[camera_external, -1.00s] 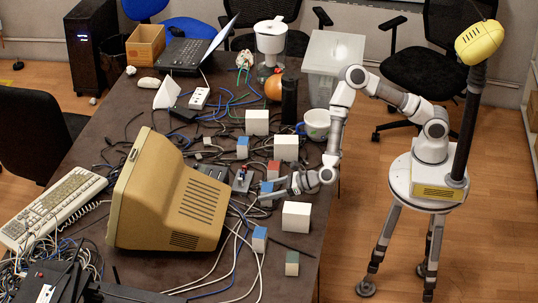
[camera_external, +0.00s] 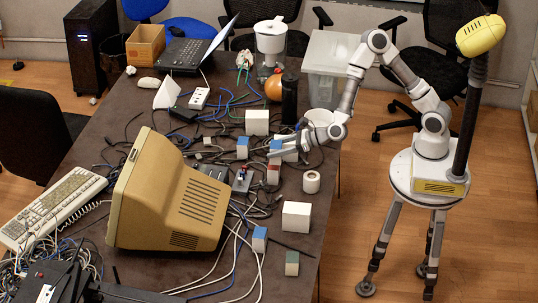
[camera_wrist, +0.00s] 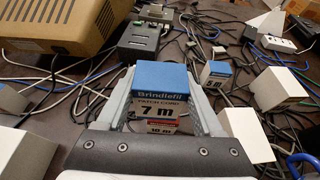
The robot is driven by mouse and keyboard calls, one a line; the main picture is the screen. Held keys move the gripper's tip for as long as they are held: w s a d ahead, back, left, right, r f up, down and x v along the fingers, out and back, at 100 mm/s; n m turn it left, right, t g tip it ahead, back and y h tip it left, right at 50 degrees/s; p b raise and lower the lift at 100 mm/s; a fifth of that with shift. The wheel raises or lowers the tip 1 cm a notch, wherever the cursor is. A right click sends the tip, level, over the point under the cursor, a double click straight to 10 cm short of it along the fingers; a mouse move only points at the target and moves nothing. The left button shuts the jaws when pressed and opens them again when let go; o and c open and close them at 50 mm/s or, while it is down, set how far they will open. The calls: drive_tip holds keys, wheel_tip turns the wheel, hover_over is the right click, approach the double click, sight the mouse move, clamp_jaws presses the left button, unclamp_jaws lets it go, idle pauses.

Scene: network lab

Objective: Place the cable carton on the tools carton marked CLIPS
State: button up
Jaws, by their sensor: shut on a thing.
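My gripper (camera_wrist: 165,115) is shut on a cable carton with a blue top (camera_wrist: 160,77). Its white face reads "PATCH CORD 7 m". A red-topped carton (camera_external: 273,172) stands just nearer the camera. In the wrist view a label reading 10 m (camera_wrist: 162,127) shows below the held carton. I cannot tell whether the held carton touches anything below it. No CLIPS marking is readable on any carton.
Other blue-topped cartons (camera_external: 243,148) and (camera_external: 260,238) stand nearby, with white cartons (camera_external: 257,122) and (camera_external: 296,215). A tan monitor (camera_external: 170,200), a tape roll (camera_external: 311,182), a black cylinder (camera_external: 289,100) and loose cables crowd the table.

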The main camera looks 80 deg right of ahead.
drive_tip(key=s+d+r+m+h+p, duration=0.1)
drive_tip(key=s+d+r+p, duration=0.3)
drive_tip(key=d, duration=0.9)
drive_tip(key=s+d+r+p, duration=0.1)
drive_tip(key=s+d+r, duration=0.3)
drive_tip(key=d, duration=0.8)
drive_tip(key=w+a+f+b, duration=0.1)
drive_tip(key=w+a+f, duration=0.1)
drive_tip(key=a, duration=0.1)
drive_tip(key=w+a+f+b, duration=0.1)
drive_tip(key=w+a+f, duration=0.1)
drive_tip(key=a, duration=0.1)
drive_tip(key=w+a+f+b, duration=0.1)
drive_tip(key=w+a, duration=0.2)
drive_tip(key=shift+a+f+b, duration=0.4)
drive_tip(key=shift+f+b, duration=0.6)
drive_tip(key=shift+f, duration=1.3)
drive_tip(key=shift+f, duration=0.2)
drive_tip(key=o, duration=1.5)
drive_tip(key=shift+c, duration=0.2)
